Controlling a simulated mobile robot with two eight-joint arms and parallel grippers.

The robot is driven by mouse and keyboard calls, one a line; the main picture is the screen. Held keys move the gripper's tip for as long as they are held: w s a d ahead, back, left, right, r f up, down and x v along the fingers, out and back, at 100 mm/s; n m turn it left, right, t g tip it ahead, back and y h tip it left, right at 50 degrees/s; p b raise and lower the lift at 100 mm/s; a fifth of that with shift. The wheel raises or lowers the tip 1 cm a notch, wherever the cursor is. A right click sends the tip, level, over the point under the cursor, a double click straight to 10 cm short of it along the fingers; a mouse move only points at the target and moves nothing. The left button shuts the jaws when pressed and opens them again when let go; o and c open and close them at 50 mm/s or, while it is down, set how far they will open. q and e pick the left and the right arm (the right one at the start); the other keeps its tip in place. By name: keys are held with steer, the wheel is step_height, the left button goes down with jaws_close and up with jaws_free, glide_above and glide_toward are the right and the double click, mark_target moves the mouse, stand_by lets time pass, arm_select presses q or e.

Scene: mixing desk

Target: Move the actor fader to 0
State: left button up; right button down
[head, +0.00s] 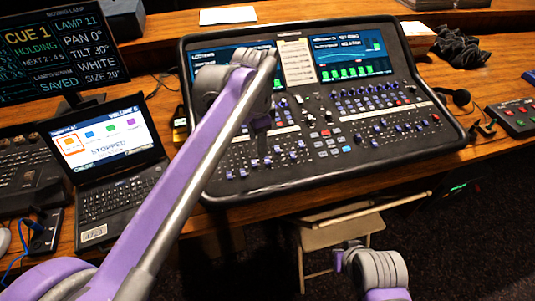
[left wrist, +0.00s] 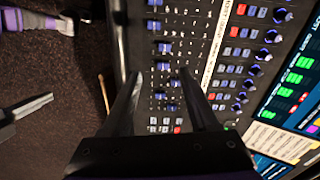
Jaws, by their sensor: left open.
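The mixing desk (head: 325,172) is a black console with two screens at its back and rows of blue-capped faders and knobs. My left gripper (head: 265,150) is over the left part of its fader area, partly hidden by my own wrist. In the left wrist view my left gripper (left wrist: 160,73) is open, its two dark fingers on either side of a column of blue-capped faders (left wrist: 163,67). Nothing is seen held. I cannot read which fader is the actor one, nor tell whether the fingers touch a cap.
A laptop (head: 115,145) and a monitor (head: 60,55) stand left of the desk. A folding stool (head: 345,232) stands in front, below the table edge.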

mark_target(267, 160)
arm_select(q)
steer(key=shift+m, duration=0.9)
steer(key=w+d+f, duration=0.1)
steer(key=f, duration=0.2)
steer(key=w+f, duration=0.1)
steer(key=f, duration=0.2)
steer(key=w+d+f, duration=0.1)
steer(key=f, duration=0.3)
steer(key=shift+d+b, duration=0.3)
steer(key=shift+b, duration=0.1)
steer(key=shift+c, duration=0.3)
jaws_close()
